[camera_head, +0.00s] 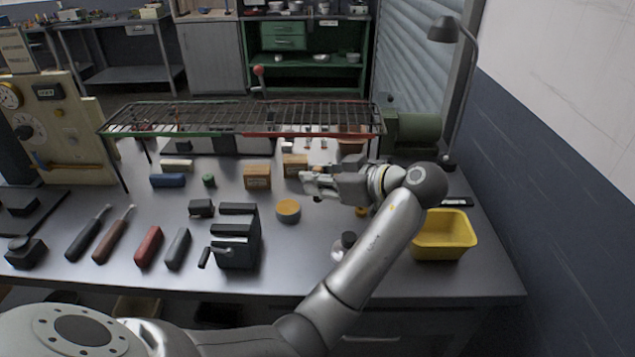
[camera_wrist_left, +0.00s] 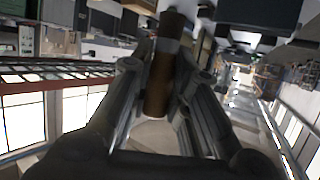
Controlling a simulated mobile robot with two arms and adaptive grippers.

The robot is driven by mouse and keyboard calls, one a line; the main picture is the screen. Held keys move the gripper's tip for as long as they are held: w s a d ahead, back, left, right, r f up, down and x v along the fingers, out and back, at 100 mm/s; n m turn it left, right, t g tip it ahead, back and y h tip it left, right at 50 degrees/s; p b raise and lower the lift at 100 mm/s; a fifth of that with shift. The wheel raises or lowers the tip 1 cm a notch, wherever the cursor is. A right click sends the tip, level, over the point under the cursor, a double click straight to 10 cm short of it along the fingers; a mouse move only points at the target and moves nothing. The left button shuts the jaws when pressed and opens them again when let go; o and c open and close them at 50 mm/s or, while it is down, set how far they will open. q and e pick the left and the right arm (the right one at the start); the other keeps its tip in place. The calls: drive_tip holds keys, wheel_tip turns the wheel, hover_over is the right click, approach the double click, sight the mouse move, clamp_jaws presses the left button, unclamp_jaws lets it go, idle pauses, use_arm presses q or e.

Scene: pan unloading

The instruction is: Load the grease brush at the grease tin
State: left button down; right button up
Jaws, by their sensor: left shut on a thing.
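My left gripper (camera_head: 318,184) is over the right-middle part of the bench, under the front of the wire rack. It is shut on a brown cylindrical handle with a grey band, which I take as the grease brush (camera_wrist_left: 160,85); it stands between the fingers in the left wrist view. The bristle end cannot be made out. A round tin with an orange-yellow top, likely the grease tin (camera_head: 288,210), stands on the bench to the left of and nearer than the gripper, apart from it. My right gripper is not in view.
A wire rack (camera_head: 240,118) spans the back of the bench. A dark hand-cranked device (camera_head: 236,240) stands left of the tin, with several hand tools (camera_head: 150,246) farther left. A yellow bin (camera_head: 444,238) is at right. Small boxes (camera_head: 257,177) lie behind the tin.

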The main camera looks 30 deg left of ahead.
use_arm(q)
drive_tip(key=s+d+r, duration=0.2)
drive_tip(key=s, duration=0.1)
drive_tip(key=w+a+f+n+y+b, duration=0.1)
drive_tip(key=w+a+f+y+b, duration=0.25)
drive_tip(key=a, duration=0.75)
drive_tip(key=shift+t, duration=0.4)
drive_tip(key=shift+w+d+f+b, duration=0.15)
drive_tip(key=shift+f+b, duration=0.35)
drive_tip(key=shift+f, duration=0.8)
drive_tip(key=shift+w+d+f+b, duration=0.1)
drive_tip(key=shift+f+b, duration=0.35)
drive_tip(key=shift+f, duration=1)
drive_tip(key=shift+s+d+f+b, duration=0.1)
drive_tip(key=shift+s+f+b, duration=0.05)
drive_tip(key=shift+f+b, duration=0.55)
